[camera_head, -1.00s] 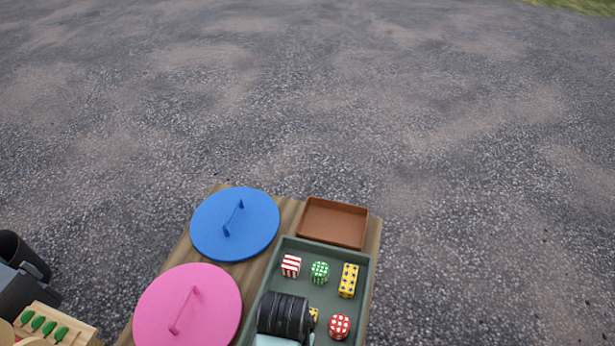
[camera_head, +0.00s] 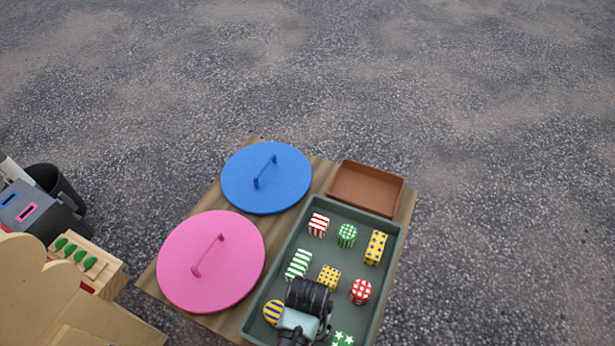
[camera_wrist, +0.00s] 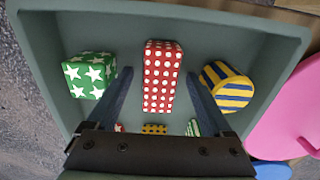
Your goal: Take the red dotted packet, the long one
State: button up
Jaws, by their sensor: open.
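The long red packet with white dots (camera_wrist: 160,77) lies in the green tray (camera_wrist: 215,28). In the wrist view it stands between the two fingers of my open gripper (camera_wrist: 160,80), with a gap on each side. In the head view my gripper (camera_head: 303,318) is over the near part of the tray (camera_head: 392,255), and my wrist hides the long packet there. A round red packet with white dots (camera_head: 361,291) is a different, shorter piece to the right.
A green starred packet (camera_wrist: 90,74) and a blue-yellow striped round one (camera_wrist: 227,87) flank the fingers. Several other packets lie farther up the tray. A brown tray (camera_head: 366,189), blue lid (camera_head: 285,190) and pink lid (camera_head: 200,278) share the table.

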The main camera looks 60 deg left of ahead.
grip_shut()
dwell(0.4)
